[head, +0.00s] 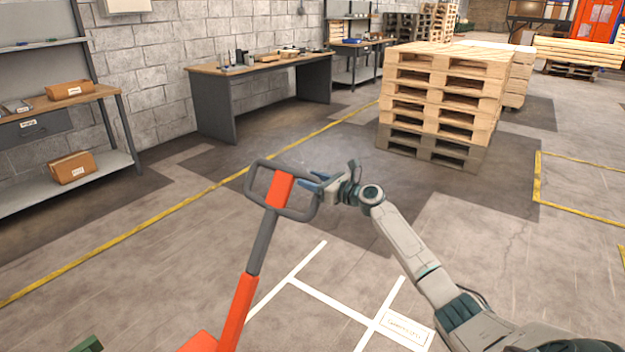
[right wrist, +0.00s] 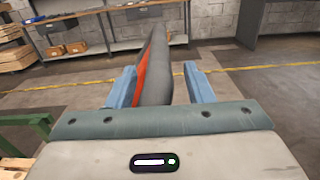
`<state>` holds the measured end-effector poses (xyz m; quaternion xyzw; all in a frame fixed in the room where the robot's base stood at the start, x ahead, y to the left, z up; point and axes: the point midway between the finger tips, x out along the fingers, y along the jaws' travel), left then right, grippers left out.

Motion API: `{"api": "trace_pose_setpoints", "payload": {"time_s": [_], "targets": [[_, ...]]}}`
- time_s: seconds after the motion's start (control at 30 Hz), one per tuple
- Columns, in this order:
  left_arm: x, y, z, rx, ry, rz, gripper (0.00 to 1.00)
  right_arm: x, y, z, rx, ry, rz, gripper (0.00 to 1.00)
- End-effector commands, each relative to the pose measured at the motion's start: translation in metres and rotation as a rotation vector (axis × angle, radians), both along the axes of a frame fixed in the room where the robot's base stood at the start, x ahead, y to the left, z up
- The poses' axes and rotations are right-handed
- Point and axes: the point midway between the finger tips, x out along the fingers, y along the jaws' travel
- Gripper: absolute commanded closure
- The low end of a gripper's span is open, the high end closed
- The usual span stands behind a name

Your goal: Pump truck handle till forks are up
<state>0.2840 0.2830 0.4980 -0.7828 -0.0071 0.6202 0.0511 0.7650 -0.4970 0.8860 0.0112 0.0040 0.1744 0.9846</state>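The pallet truck's handle (head: 282,190) is a grey loop with an orange centre on a grey and orange shaft (head: 240,305), leaning up from the lower left in the head view. A bit of the orange truck body (head: 198,343) shows at the bottom edge. The forks are not visible. My right gripper (head: 318,186) is at the right side of the loop. In the right wrist view its blue fingers (right wrist: 160,88) stand apart on either side of the grey handle bar (right wrist: 155,88), with a gap on the right. My left gripper is not in view.
A pallet stack (head: 440,100) stands beyond the handle to the right. A workbench (head: 262,68) and a shelf with boxes (head: 60,130) line the left wall. A green frame piece (head: 88,345) shows at the bottom left. The floor around the handle is clear, with yellow and white lines.

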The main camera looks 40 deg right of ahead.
Motion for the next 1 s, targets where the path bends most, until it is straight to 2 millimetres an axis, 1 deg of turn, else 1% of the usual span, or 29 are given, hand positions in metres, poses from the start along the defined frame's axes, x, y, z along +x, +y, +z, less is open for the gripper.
{"api": "trace_pose_setpoints", "payload": {"time_s": [0.23,0.33,0.47,0.53,0.6,0.8,1.0], "targets": [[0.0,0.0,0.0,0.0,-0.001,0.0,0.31,0.0,-0.001,0.001,-0.002,-0.002,-0.002,0.53],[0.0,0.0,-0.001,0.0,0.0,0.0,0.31,-0.005,-0.003,0.001,-0.003,-0.002,-0.002,0.53],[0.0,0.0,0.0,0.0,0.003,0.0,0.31,-0.02,-0.009,0.0,-0.006,-0.001,-0.003,0.53],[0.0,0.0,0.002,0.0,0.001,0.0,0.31,-0.032,-0.013,-0.001,-0.008,0.0,-0.002,0.53],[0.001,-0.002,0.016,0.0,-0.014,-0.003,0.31,-0.045,-0.018,-0.002,-0.008,0.001,-0.003,0.53],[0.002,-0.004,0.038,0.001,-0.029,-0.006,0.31,-0.078,-0.029,-0.002,-0.007,0.003,-0.001,0.53],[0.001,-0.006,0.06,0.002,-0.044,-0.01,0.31,-0.096,-0.035,-0.001,-0.004,0.0,0.0,0.53]]}}
